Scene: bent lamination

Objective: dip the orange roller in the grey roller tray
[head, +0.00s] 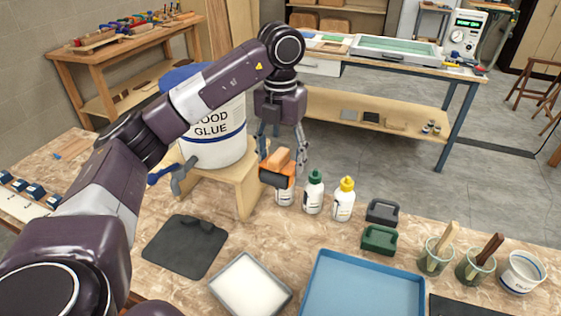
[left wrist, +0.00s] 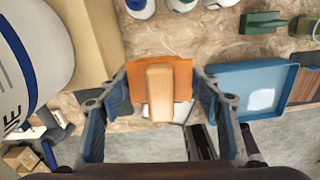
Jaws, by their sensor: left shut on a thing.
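In the left wrist view the roller (left wrist: 178,72) sits between the two fingers of the gripper (left wrist: 161,92). The grey roller tray (head: 278,307), with a white filling, lies at the front middle of the bench, well apart from the roller. In the left wrist view a pale part of a tray shows behind the roller, mostly hidden. My right gripper is in neither view.
A wood glue bucket (head: 222,148) stands on a wooden stand (head: 246,188) left of the gripper. Glue bottles (head: 314,192) stand below it. A blue tray (head: 365,283), green block (head: 379,240), jars (head: 437,256) and black mat (head: 186,246) are on the bench.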

